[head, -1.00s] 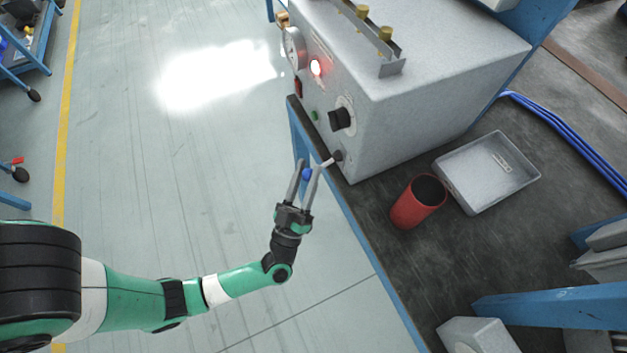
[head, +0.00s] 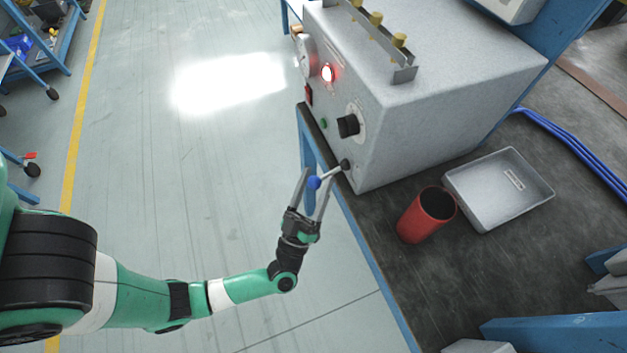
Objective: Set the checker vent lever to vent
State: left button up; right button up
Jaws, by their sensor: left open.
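The checker (head: 430,115) is a grey box on the bench, with a gauge, a lit red lamp, a black knob and a small green button on its front. The vent lever (head: 331,172) sticks out low on that front from a black pivot. It is a thin pale rod with a blue ball (head: 314,183) at its end, pointing out and slightly down. My left gripper (head: 314,184) is open, with its two fingers on either side of the blue ball. I cannot tell whether a finger touches it. My right gripper is not in view.
A red cup (head: 427,215) and a grey tray (head: 499,189) stand on the dark bench (head: 380,240) right of the lever. A black knob (head: 348,126) sits just above the lever. The floor left of the bench is clear around my arm.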

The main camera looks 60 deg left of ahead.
pick_arm(q)
jog(key=shift+s+d, duration=0.15)
jog(key=shift+s, duration=0.1)
jog(key=v, duration=1.1)
jog(key=shift+f, duration=0.1)
